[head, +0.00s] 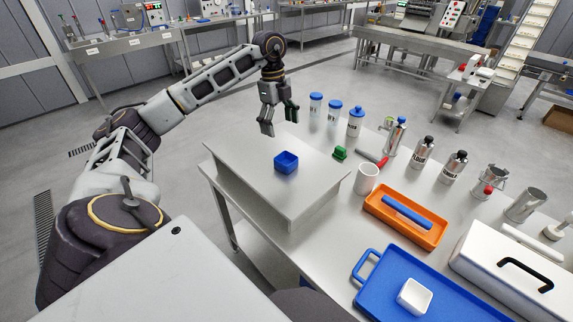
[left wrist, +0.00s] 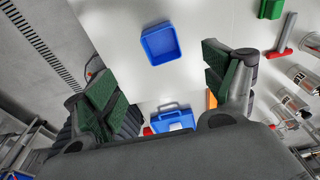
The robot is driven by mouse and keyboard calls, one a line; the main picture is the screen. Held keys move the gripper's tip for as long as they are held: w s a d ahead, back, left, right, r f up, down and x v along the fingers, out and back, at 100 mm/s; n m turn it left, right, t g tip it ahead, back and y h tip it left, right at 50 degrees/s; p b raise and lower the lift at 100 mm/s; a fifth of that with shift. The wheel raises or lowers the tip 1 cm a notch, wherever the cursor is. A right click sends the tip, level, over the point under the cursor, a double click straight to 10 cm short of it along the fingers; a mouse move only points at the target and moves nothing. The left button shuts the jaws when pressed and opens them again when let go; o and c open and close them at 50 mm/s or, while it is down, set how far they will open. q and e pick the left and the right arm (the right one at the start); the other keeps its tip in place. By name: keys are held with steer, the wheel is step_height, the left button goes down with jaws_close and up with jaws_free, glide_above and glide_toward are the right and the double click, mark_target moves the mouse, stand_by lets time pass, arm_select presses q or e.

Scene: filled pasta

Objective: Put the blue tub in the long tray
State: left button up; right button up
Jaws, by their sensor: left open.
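The small square blue tub (head: 286,162) sits upright and empty on a raised grey platform (head: 250,185). It also shows in the left wrist view (left wrist: 161,44), beyond the space between my fingers. My left gripper (head: 279,118) is open and empty, pointing down, above and slightly behind the tub and apart from it. Its green-padded fingers show in the left wrist view (left wrist: 152,72). A long blue tray (head: 440,300) with a handle lies at the front right, holding a white square tub (head: 414,296). My right gripper is not in view.
An orange tray (head: 376,209) holding a blue bar, a white mug (head: 366,178) and a green block (head: 340,153) stand right of the platform. Several bottles line the table's back edge. A white box with a black handle (head: 490,262) stands beside the blue tray.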

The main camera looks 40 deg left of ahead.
arm_select(q)
steer(key=shift+n, duration=0.3)
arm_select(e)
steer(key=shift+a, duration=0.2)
arm_select(q)
glide_toward(286, 159)
steer(key=s+d, duration=0.3)
steer(key=shift+s+f, duration=0.15)
steer(key=shift+f, duration=0.05)
steer(key=shift+d+f, duration=0.15)
steer(key=shift+f, duration=0.45)
steer(key=shift+d+f, duration=0.2)
steer(key=shift+f, duration=0.75)
steer(key=shift+d+f, duration=0.2)
steer(key=shift+f, duration=0.75)
steer(key=shift+w+f, duration=0.2)
steer(key=shift+f, duration=0.4)
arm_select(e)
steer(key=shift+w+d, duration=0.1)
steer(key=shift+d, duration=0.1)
